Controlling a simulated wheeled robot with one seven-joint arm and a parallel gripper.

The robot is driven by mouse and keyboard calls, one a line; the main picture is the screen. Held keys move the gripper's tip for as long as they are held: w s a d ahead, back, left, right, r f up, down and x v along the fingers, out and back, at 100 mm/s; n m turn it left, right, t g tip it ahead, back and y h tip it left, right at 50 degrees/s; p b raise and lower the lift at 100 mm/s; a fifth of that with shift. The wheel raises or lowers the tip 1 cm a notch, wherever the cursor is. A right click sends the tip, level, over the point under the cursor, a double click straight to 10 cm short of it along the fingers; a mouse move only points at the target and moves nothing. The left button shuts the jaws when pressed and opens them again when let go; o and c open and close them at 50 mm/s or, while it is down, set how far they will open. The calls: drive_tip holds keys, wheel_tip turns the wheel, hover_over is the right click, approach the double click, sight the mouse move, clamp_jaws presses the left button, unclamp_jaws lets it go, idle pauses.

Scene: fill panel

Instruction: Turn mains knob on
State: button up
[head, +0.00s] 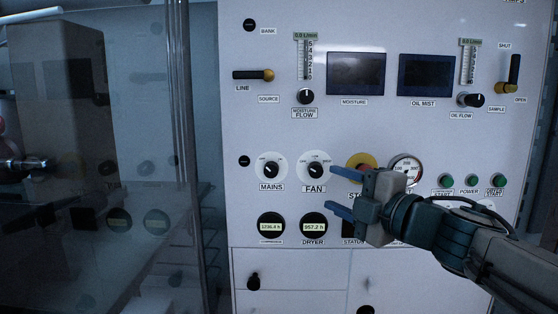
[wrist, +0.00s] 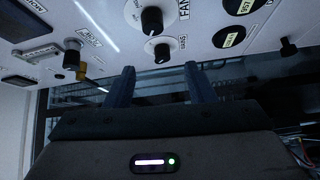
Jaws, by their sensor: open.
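The mains knob (head: 270,170) is a black knob on a round white dial, above the MAINS label on the white panel. It also shows in the wrist view (wrist: 162,52), just beyond and between the fingertips. Its exact setting is too small to read. The fan knob (head: 315,170) is a similar knob just to its right; in the wrist view it (wrist: 152,20) is above the mains knob. My gripper (head: 331,190) is open and empty, its blue fingers pointing left across the panel. In the head view its tips are right of the mains knob, apart from it.
A yellow-ringed knob (head: 361,163) and a pressure gauge (head: 406,169) are partly behind my gripper. Two round hour meters (head: 271,225) sit below the knobs. A glass partition edge (head: 184,150) stands left of the panel. The panel around the mains knob is clear.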

sight(276, 172)
drive_tip(key=w+a+n, duration=0.1)
drive_tip(key=w+a, duration=0.2)
drive_tip(key=w+a+g+y+p, duration=0.1)
drive_tip(key=w+a, duration=0.2)
drive_tip(key=a, duration=0.1)
drive_tip(key=w+a+n+p, duration=0.1)
drive_tip(key=w+a, duration=0.2)
drive_tip(key=shift+a+r+n+g, duration=0.3)
drive_tip(key=shift+r, duration=0.05)
drive_tip(key=shift+s, duration=0.1)
drive_tip(key=c, duration=1)
